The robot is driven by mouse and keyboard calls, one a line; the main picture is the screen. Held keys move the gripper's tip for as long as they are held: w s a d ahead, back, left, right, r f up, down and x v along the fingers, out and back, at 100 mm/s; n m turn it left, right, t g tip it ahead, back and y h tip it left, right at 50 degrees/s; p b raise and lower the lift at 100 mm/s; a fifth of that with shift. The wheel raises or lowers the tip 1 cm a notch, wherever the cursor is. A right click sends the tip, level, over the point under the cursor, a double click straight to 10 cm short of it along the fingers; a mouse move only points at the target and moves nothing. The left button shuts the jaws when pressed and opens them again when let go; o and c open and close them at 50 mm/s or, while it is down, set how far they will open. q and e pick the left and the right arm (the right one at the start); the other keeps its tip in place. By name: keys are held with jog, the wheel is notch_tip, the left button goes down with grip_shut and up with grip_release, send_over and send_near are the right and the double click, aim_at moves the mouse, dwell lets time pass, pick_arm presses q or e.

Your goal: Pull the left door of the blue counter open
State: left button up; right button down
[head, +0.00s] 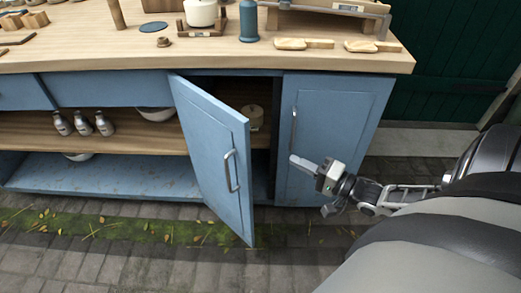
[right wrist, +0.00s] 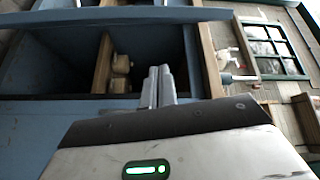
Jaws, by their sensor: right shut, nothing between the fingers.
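The left door (head: 207,140) of the blue counter (head: 110,180) stands ajar, swung outward into the room in the head view. Its metal handle (head: 231,170) is on the outer face, near the free edge. The right door (head: 335,125) looks closed, with an upright handle (head: 294,128). My right gripper (head: 295,160) is shut and empty. In the picture its tips lie right of the open door, over the lower end of the right door's handle; contact cannot be told. Its closed fingers (right wrist: 158,84) also show in the right wrist view. My left gripper is out of view.
The wooden worktop (head: 215,55) carries a blue canister (head: 248,20), brushes and other tools. Several bottles (head: 82,124) stand on the open shelf. A round container (head: 252,117) sits inside behind the open door. Mossy paving (head: 120,232) in front is free.

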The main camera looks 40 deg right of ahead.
jog(key=w+a+r+m+y+b, duration=0.1)
jog(key=w+a, duration=0.5)
jog(key=w, duration=0.2)
jog(key=shift+w+r+m+g, duration=0.15)
jog(key=shift+r+m+g, duration=0.05)
jog(key=shift+m+g, duration=0.2)
jog(key=shift+a, duration=0.1)
